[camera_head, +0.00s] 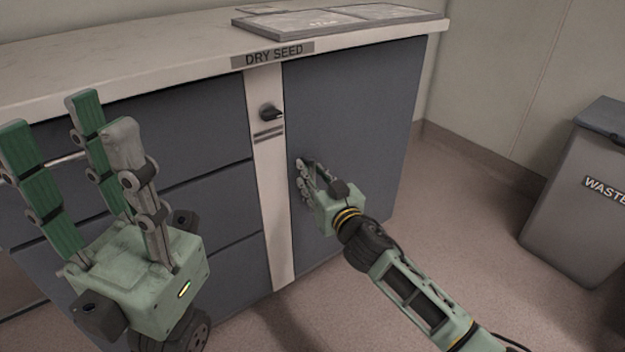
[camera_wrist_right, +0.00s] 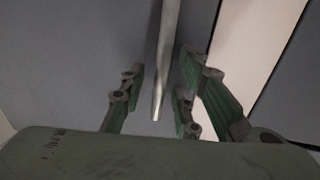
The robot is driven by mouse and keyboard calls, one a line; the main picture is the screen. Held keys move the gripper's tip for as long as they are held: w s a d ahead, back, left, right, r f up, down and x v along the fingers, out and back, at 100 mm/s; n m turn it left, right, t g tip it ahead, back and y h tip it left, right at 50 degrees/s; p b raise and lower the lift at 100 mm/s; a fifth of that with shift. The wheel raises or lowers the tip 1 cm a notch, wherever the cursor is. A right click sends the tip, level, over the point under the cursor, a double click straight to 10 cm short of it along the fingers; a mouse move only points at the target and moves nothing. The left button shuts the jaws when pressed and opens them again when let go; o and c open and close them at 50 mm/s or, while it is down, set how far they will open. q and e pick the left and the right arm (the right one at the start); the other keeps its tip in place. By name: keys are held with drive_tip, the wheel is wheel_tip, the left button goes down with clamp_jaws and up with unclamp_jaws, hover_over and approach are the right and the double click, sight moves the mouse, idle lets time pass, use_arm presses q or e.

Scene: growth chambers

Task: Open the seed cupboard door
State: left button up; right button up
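The seed cupboard door (camera_head: 355,115) is a dark blue-grey panel under the "DRY SEED" label (camera_head: 273,55). It looks closed, flush beside a pale upright strip (camera_head: 270,190). My right gripper (camera_head: 305,180) is at the door's left side. In the right wrist view, a grey bar handle (camera_wrist_right: 166,60) runs between the fingers of my right gripper (camera_wrist_right: 160,95), with visible gaps on both sides. These fingers are open. In the head view the handle is mostly hidden by the gripper. My left gripper (camera_head: 75,140) is raised at the left, open and empty.
A black knob (camera_head: 270,113) sits on the pale strip. Grey drawers (camera_head: 190,120) lie to its left. The pale countertop (camera_head: 130,60) carries flat trays or boards (camera_head: 340,20). A grey waste bin (camera_head: 580,205) stands at the right, with clear floor (camera_head: 460,200) between.

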drive_tip(key=shift+w, duration=0.1)
drive_tip(key=shift+c, duration=0.6)
clamp_jaws()
